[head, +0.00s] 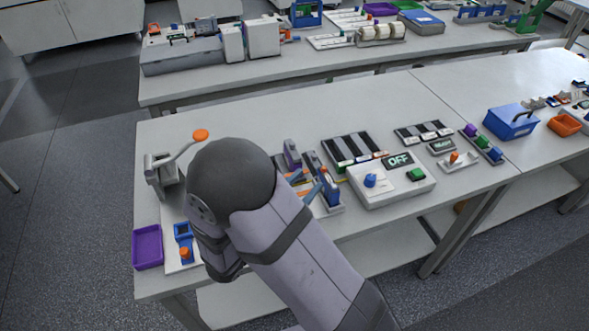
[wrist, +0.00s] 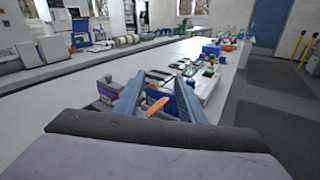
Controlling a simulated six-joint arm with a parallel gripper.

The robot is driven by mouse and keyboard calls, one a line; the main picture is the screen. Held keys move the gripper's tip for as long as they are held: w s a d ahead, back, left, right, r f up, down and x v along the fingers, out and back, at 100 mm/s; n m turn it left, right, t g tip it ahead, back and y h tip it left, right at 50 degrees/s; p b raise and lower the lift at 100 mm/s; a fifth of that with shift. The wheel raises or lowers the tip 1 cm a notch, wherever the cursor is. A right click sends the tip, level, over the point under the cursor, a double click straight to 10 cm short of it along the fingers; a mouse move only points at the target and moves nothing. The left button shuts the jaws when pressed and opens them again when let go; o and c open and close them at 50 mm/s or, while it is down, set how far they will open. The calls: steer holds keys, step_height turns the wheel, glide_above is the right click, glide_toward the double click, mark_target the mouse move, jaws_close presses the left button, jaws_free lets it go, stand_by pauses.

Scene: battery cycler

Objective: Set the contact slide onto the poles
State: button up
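My gripper (wrist: 160,80) shows in the wrist view as two grey-blue fingers, apart, with no object clearly held between their tips. An orange part (wrist: 157,105) shows between and below the fingers; I cannot tell whether it is the contact slide. Beyond the fingers is a fixture with purple-grey (wrist: 108,89) and blue parts. In the head view my gripper (head: 312,190) reaches over this fixture, which has a purple-grey upright (head: 291,155) and a dark blue block (head: 328,187). My arm hides its left side. I cannot clearly pick out the contact slide or the poles.
A white control box (head: 390,184) with a blue knob, an "OFF" display and a green button stands right of the fixture. A black-slotted rack (head: 353,150) is behind it. A lever stand (head: 162,176) with an orange knob and a purple tray (head: 147,247) are at left.

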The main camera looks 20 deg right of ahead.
steer(key=w+a+n+t+y, duration=0.2)
steer(key=w+a+n+t, duration=0.1)
steer(key=a+n+t, duration=0.15)
steer(key=w+d+f+g+p, duration=0.1)
steer(key=w+d+f, duration=0.1)
steer(key=w+d, duration=0.3)
steer(key=shift+d, duration=0.2)
steer(key=shift+m+g, duration=0.25)
jaws_close()
